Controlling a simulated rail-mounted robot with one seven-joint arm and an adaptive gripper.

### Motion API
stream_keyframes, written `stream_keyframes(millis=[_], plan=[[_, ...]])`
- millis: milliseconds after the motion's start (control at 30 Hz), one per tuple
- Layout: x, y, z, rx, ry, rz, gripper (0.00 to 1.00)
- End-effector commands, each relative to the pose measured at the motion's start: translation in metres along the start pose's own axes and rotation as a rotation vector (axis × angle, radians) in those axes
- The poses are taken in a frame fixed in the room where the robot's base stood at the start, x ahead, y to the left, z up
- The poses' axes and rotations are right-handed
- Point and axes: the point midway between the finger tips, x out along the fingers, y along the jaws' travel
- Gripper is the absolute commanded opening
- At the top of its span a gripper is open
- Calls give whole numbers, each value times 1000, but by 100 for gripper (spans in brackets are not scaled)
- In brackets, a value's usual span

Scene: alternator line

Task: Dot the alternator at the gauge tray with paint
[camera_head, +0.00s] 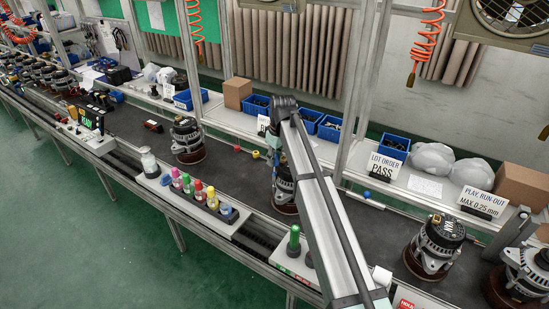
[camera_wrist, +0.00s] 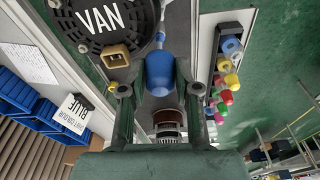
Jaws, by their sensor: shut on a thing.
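In the wrist view my gripper (camera_wrist: 158,90) is shut on a rounded blue paint dauber (camera_wrist: 160,72). An alternator (camera_wrist: 105,22) with a dark round face marked VAN is close at upper left, partly cut off by the frame. The dauber shows just right of it; I cannot tell whether they touch. Other alternators stand on the belt at left (camera_head: 186,140) and at right (camera_head: 435,245). I cannot tell which tray is the gauge tray.
A rack (camera_head: 245,222) of coloured paint bottles stands at the belt's near edge, also visible in the wrist view (camera_wrist: 224,80). A green marker (camera_head: 294,240) stands nearby. A sign (camera_wrist: 73,117) reads BLUE. Blue bins (camera_head: 330,128) and posts line the far side.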

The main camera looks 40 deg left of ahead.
Motion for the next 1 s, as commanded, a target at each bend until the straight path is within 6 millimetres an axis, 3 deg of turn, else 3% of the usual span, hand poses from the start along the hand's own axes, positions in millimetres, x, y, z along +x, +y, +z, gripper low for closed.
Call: stream_keyframes(millis=[633,1000], plan=[[-44,0,-7,0,1,1,6],[-49,0,-8,0,1,1,6]])
